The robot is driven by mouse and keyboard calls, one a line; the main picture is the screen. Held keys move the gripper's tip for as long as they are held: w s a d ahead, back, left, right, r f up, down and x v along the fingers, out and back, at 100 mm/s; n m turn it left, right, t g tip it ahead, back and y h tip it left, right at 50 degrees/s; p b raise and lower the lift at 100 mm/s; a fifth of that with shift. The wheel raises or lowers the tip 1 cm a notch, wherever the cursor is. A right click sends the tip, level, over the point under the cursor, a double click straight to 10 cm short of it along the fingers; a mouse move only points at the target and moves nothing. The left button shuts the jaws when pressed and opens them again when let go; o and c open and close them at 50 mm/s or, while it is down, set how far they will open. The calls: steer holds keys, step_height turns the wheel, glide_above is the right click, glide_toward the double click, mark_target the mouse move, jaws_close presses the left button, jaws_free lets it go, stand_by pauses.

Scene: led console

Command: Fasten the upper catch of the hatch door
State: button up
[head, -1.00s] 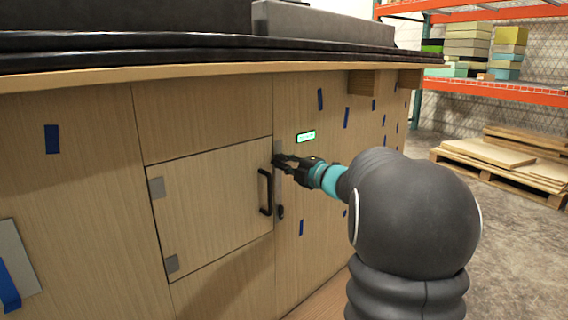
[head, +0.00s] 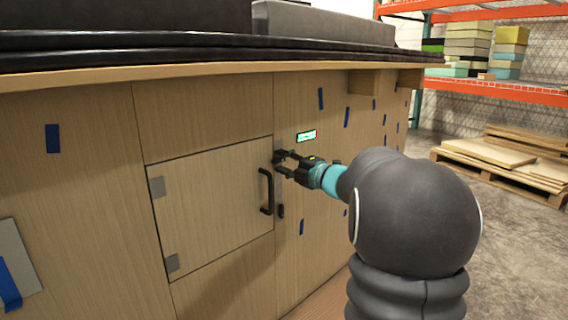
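The hatch door (head: 212,205) is a light wooden panel in the console front, and it sits flush in its frame. It has a black handle (head: 265,192) at its right side. My gripper (head: 279,162) is at the door's upper right edge, above and right of the handle. Its dark fingers stand apart with a small gap between them, and I see nothing held. The upper catch is mostly hidden behind the fingers, so its position and any contact cannot be told. A small dark lower catch (head: 280,211) shows right of the handle.
A lit green display (head: 306,136) sits just above my gripper. The black-edged countertop (head: 200,50) overhangs the panel. Grey hinges (head: 157,187) are on the door's left side. A pallet with boards (head: 500,155) and orange shelving stand at the right, with open floor before them.

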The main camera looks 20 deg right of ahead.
steer(key=v, duration=1.2)
stand_by(0.4)
